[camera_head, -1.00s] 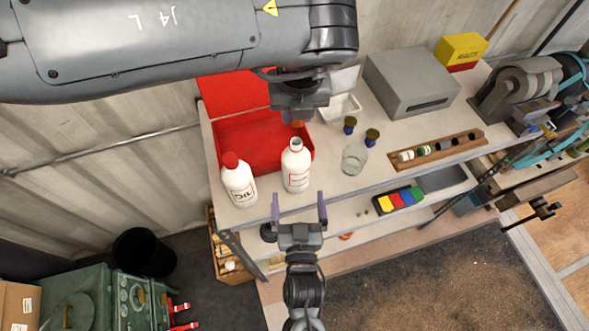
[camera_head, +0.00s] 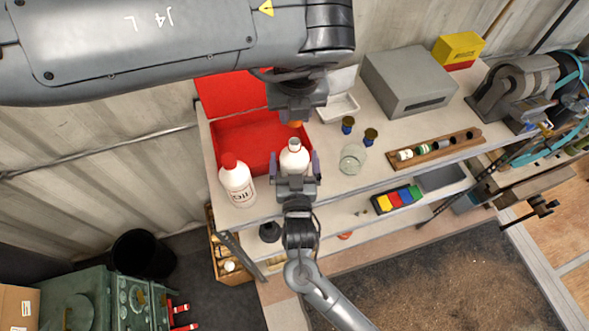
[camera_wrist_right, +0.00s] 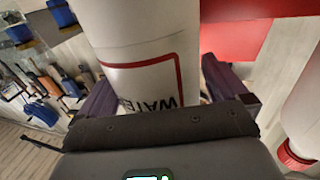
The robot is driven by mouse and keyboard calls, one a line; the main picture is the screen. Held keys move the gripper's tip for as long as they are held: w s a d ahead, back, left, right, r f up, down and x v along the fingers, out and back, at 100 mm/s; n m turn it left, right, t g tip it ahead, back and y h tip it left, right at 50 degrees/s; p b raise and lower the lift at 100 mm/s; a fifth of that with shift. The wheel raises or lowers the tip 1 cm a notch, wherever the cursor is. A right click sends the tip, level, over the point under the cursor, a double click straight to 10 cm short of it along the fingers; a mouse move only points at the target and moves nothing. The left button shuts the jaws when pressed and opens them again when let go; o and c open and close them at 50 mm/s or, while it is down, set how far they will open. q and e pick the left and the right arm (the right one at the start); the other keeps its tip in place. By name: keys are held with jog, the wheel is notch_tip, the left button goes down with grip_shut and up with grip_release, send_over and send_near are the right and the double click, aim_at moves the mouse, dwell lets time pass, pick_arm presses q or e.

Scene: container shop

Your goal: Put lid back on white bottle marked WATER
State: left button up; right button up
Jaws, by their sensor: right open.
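The white WATER bottle (camera_head: 293,157) stands upright and uncapped near the bench's front edge. Its WATER label with a red border shows in the right wrist view (camera_wrist_right: 150,80). My right gripper (camera_head: 296,165) is open, with one finger on each side of the bottle; in the right wrist view a gap shows beside the right-hand finger. My left gripper (camera_head: 296,112) points down just above the bottle's mouth. A small orange lid (camera_head: 296,124) shows at its tip, apart from the bottle; the left fingers are mostly hidden.
A white bottle with a red cap (camera_head: 237,180) stands close on the left. A red open box (camera_head: 235,135) is behind. A glass jar (camera_head: 353,158), two small dark bottles (camera_head: 348,125) and a wooden rack (camera_head: 437,148) stand to the right.

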jog(key=shift+w, duration=0.25)
jog(key=c, duration=1.4)
pick_arm(q)
send_over(294, 139)
jog(key=s, duration=0.1)
jog(key=shift+s+d+f, duration=0.1)
jog(key=shift+f, duration=1.15)
jog(key=shift+s+f, duration=0.1)
jog(key=shift+f, duration=1.15)
pick_arm(e)
jog(key=shift+c, duration=0.2)
